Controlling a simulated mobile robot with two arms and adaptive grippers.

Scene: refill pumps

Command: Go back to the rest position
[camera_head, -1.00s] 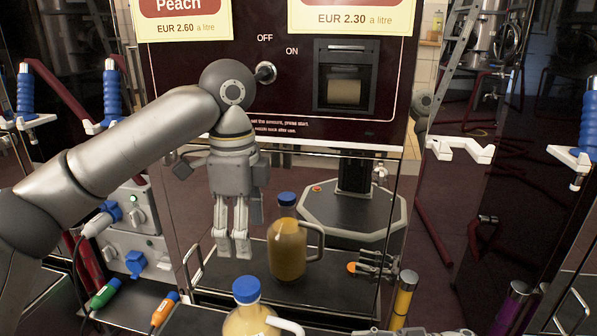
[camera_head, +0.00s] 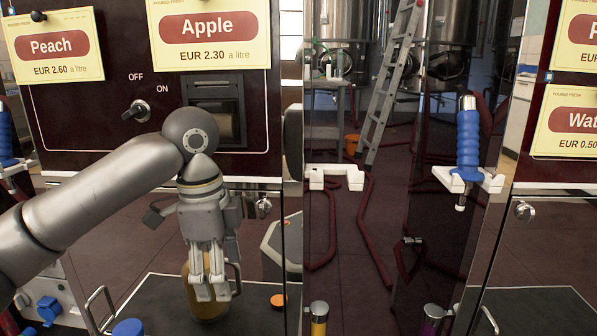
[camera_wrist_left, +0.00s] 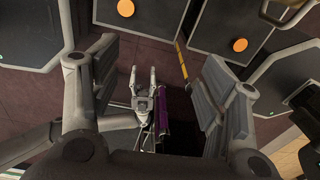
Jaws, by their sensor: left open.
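My left gripper (camera_head: 213,291) hangs fingers-down in the head view, in front of the dispenser (camera_head: 95,110) with the Peach and Apple signs. Its fingers stand wide apart in the left wrist view (camera_wrist_left: 150,90), with nothing between them that I can tell is held. A jug of yellow-brown juice (camera_head: 206,309) stands behind the fingertips in the head view and is mostly hidden. The blue cap (camera_head: 128,327) of another jug shows at the bottom edge. My right gripper is not clearly visible; a grey two-pronged piece (camera_wrist_left: 145,103) in the wrist view is unclear.
A blue-handled nozzle (camera_head: 468,140) rests in a white holder at the right. Yellow (camera_head: 318,322) and purple (camera_head: 433,318) cylinders stand at the bottom edge. Open floor shows between the machines.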

